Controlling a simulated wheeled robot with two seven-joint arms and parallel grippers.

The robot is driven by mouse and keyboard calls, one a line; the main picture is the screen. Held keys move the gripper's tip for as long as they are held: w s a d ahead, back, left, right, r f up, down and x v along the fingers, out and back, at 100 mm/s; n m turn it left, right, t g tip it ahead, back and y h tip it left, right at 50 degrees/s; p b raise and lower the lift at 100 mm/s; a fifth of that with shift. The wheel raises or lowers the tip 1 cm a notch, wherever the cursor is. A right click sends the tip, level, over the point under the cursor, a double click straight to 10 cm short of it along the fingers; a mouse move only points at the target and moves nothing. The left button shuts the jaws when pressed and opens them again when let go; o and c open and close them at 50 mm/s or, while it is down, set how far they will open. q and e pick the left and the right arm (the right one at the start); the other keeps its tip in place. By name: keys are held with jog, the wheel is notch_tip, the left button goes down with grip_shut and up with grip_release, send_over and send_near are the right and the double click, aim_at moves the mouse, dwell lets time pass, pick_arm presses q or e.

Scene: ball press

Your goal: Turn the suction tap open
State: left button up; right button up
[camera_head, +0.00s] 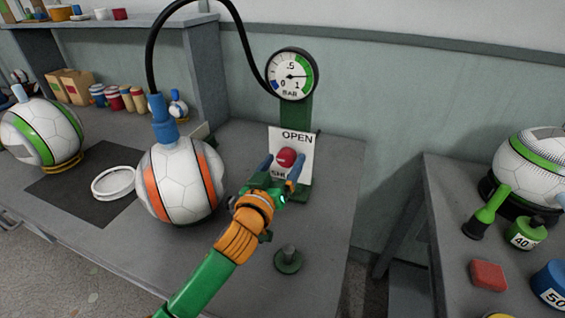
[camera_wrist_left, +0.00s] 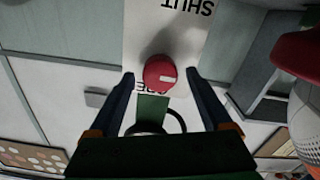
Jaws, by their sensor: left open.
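The suction tap is a round red knob (camera_head: 286,157) on a white plate (camera_head: 305,150) marked OPEN above and SHUT below. In the left wrist view the plate appears upside down, and the knob (camera_wrist_left: 158,72) shows a short white mark pointing sideways to the right. My left gripper (camera_head: 283,163) is open in front of the plate. Its blue fingers lie one on each side of the knob, with gaps visible in the left wrist view (camera_wrist_left: 160,77). The fingers partly cover the SHUT lettering in the head view. My right gripper is not in view.
A gauge (camera_head: 292,75) marked BAR stands above the plate on a green post. A black hose (camera_head: 151,50) arches to a blue fitting on an orange-striped ball (camera_head: 180,182). A green peg stand (camera_head: 288,260) is nearer. Another bench (camera_head: 445,240) stands at right.

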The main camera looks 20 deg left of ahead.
pick_arm(q)
grip_shut()
jog(key=m+p, duration=0.2)
jog(key=shift+r+m, duration=0.15)
jog(key=shift+m, duration=0.25)
jog(key=m+p, duration=0.2)
jog(key=m, duration=0.3)
jog(key=shift+p, duration=0.3)
jog(key=m+p, duration=0.1)
jog(key=m, duration=0.4)
jog(key=shift+d+p, duration=0.1)
jog(key=shift+p, duration=0.3)
jog(key=m+p, duration=0.1)
jog(key=m, duration=0.3)
jog(key=shift+m, duration=0.4)
jog(key=shift+f+m, duration=0.2)
jog(key=shift+m, duration=0.1)
